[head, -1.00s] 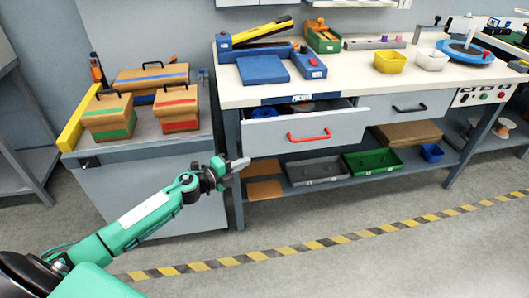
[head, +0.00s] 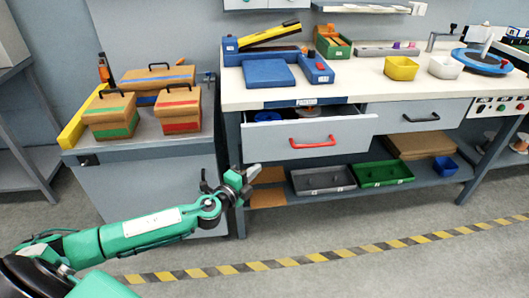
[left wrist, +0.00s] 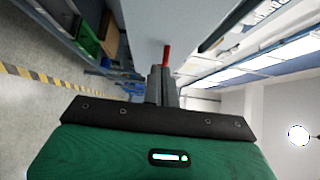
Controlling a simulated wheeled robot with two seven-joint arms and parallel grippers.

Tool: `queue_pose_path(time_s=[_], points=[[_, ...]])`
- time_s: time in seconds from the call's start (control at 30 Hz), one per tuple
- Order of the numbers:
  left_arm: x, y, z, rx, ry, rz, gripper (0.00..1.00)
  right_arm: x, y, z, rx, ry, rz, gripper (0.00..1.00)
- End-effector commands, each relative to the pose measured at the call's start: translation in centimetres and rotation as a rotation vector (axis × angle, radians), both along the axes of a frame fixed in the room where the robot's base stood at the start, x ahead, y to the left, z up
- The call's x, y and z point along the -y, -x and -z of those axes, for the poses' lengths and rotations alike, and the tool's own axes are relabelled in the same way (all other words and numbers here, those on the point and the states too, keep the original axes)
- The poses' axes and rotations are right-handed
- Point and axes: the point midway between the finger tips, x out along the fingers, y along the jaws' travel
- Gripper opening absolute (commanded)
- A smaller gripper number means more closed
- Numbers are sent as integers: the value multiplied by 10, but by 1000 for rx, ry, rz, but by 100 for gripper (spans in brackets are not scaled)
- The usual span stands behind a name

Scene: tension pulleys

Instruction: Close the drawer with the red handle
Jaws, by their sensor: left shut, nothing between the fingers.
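The grey drawer (head: 345,137) with the red handle (head: 312,142) is pulled out from under the workbench's left side. Its open top shows a blue item (head: 268,116) and other contents partly hidden by the front panel. My left gripper (head: 254,171) is shut and empty, below and left of the drawer front, apart from the handle in the head view. In the left wrist view the shut fingers (left wrist: 161,82) point toward the drawer's grey front (left wrist: 155,25), with the red handle (left wrist: 166,56) just beyond their tips. My right gripper is not in view.
A second drawer (head: 420,117) with a dark handle is shut on the right. The lower shelf holds a grey tray (head: 322,179) and a green tray (head: 383,173). A grey cabinet (head: 150,190) stands left of the bench. The floor in front is clear.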

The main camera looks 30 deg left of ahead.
Motion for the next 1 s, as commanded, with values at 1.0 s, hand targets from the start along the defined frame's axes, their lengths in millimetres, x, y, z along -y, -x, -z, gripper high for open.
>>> queue_pose_path(time_s=[1.0], points=[[-11, -93, 0, 0, 0, 1, 0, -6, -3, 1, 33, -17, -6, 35]])
